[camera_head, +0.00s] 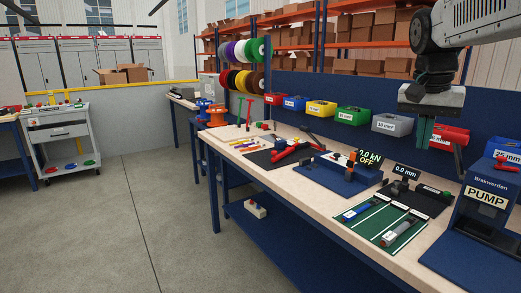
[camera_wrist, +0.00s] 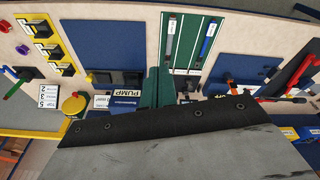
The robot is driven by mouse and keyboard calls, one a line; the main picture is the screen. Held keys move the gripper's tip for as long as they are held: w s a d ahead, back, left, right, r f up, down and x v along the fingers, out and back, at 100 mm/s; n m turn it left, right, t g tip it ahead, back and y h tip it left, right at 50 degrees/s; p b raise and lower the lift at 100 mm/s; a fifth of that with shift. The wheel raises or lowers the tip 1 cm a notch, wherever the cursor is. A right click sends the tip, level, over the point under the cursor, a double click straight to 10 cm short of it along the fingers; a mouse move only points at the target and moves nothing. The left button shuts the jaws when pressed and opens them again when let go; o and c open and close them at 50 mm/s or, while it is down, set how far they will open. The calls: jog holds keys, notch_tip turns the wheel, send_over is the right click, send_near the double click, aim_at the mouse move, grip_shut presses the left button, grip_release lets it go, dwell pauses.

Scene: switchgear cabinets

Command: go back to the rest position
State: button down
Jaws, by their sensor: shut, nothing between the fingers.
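My arm reaches in from the upper right in the head view. My gripper (camera_head: 421,143) points down above the back of the workbench (camera_head: 325,205), in front of the bin row. Its green fingers are together with nothing seen between them. In the wrist view my gripper (camera_wrist: 157,90) shows as green fingers beyond a dark housing that hides much of the bench.
A green mat (camera_head: 381,222) with two tools lies below. The blue PUMP unit (camera_head: 485,201) stands at right, a blue 0.0 kN device (camera_head: 340,174) at left. A red bin (camera_head: 455,136) is close beside the fingers. The floor (camera_head: 130,210) at left is clear.

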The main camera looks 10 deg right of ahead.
jog(key=s+a+f+n+y, duration=0.1)
jog(key=s+a+f+n, duration=0.5)
jog(key=a, duration=0.7)
jog(key=s+f, duration=0.2)
jog(key=s, duration=0.2)
jog(key=shift+a, duration=0.25)
jog(key=c, duration=1.8)
grip_release()
jog(key=s+a+f+n, duration=0.1)
jog(key=s+f, duration=0.1)
jog(key=s+a+f+n, duration=0.1)
jog(key=s+a+f, duration=0.1)
jog(key=s+a+f+n+y, duration=0.1)
jog(key=s+f+n, duration=0.1)
jog(key=s+f, duration=0.1)
jog(key=shift+s+a, duration=0.1)
jog(key=shift+a, duration=0.3)
jog(key=o, duration=0.6)
jog(key=shift+s+f, duration=0.1)
jog(key=shift+s, duration=0.05)
jog(key=shift+c, duration=1)
jog(key=shift+d, duration=0.1)
